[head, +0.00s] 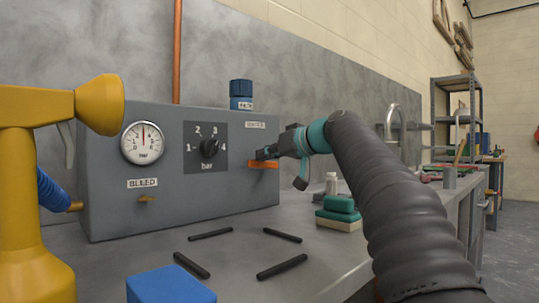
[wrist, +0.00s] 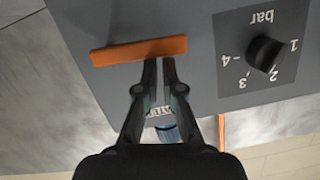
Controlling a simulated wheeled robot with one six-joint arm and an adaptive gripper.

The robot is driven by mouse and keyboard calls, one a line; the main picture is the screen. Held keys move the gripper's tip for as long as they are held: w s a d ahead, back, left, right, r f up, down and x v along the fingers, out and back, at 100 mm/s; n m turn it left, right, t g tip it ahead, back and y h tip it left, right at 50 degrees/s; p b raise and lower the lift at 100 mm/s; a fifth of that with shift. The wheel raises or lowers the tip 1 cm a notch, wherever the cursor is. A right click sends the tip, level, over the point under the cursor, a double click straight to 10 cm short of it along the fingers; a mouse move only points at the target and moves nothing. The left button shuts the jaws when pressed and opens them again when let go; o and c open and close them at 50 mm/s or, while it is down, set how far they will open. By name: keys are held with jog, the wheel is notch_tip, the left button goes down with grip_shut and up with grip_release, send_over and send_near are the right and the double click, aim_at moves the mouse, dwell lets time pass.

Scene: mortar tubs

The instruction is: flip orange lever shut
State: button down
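The orange lever (head: 263,165) sticks out level from the right end of the grey box's front face. In the wrist view, where the box appears upside down, the orange lever (wrist: 138,50) is a flat bar lying crosswise. My gripper (head: 262,155) is at the lever in the head view, just above it. In the wrist view my gripper (wrist: 160,62) has its two fingers nearly together, with the tips at the lever's edge near one end. Nothing shows between them. I cannot tell whether the tips touch the lever.
The grey box (head: 105,195) carries a gauge (head: 142,143), a black bar knob (head: 209,148) and a small bleed valve (head: 147,199). A yellow tool (head: 28,190) stands at left. Black rods (head: 282,266), a blue block (head: 168,286) and a green-topped sponge (head: 339,213) lie on the bench.

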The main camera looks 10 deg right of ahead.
jog(key=shift+a+f, duration=0.3)
jog(key=shift+a, duration=0.15)
jog(key=shift+d, duration=0.1)
notch_tip(320, 180, up, 5)
jog(key=p, duration=0.4)
jog(key=b+v, duration=0.1)
jog(key=v, duration=0.9)
jog(key=shift+f, duration=0.3)
jog(key=shift+s, duration=0.15)
